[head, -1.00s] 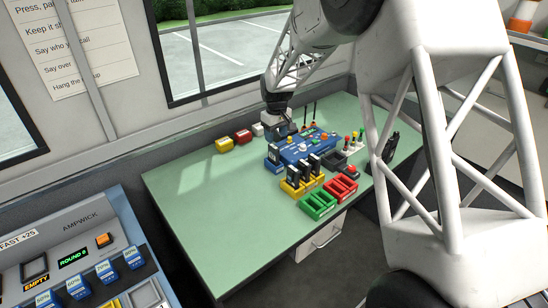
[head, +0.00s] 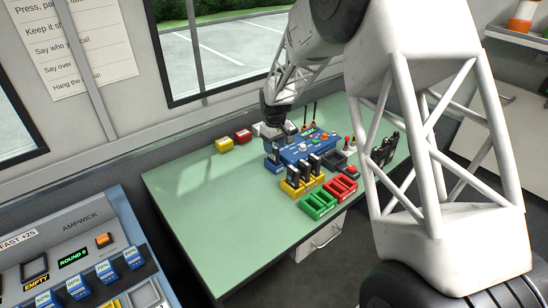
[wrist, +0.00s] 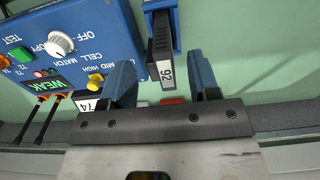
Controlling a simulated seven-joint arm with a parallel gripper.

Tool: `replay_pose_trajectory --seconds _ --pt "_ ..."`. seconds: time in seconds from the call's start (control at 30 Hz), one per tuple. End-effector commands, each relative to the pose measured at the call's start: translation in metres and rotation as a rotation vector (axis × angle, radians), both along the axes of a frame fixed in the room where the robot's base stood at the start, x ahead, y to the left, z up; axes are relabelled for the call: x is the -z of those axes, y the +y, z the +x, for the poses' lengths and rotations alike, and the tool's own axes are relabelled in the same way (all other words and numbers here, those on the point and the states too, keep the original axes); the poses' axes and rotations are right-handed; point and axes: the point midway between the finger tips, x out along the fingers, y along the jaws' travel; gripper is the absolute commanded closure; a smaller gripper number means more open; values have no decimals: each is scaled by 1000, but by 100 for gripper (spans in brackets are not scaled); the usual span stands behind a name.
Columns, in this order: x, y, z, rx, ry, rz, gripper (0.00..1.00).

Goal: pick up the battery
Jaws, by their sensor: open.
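A black battery (wrist: 161,65) with a white label reading 92 lies ahead between my fingers in the wrist view. Its far end sits in a blue holder (wrist: 150,5). My gripper (wrist: 162,78) is open, with one blue finger on each side of the battery's line and visible space on both sides; I see no contact. In the head view my gripper (head: 278,128) is over the back of the green table, behind the blue holder (head: 272,164) with its black battery (head: 275,152).
A blue tester panel (head: 304,147) with knobs stands right beside the battery; its WEAK display (wrist: 45,84) shows in the wrist view. A label reading 74 (wrist: 88,103) is partly hidden by my left finger. Red and green trays (head: 318,204) stand in front. The table's left side is clear.

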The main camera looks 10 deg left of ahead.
Motion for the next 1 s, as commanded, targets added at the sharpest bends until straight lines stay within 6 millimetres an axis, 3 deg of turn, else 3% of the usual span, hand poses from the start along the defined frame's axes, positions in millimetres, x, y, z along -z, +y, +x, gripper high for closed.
replay_pose_trajectory --seconds 0.3,0.87,1.0 --pt "28 1 0 0 -1 1 44" --pt "29 1 0 0 -1 0 44" --pt "29 1 0 0 -1 1 64"
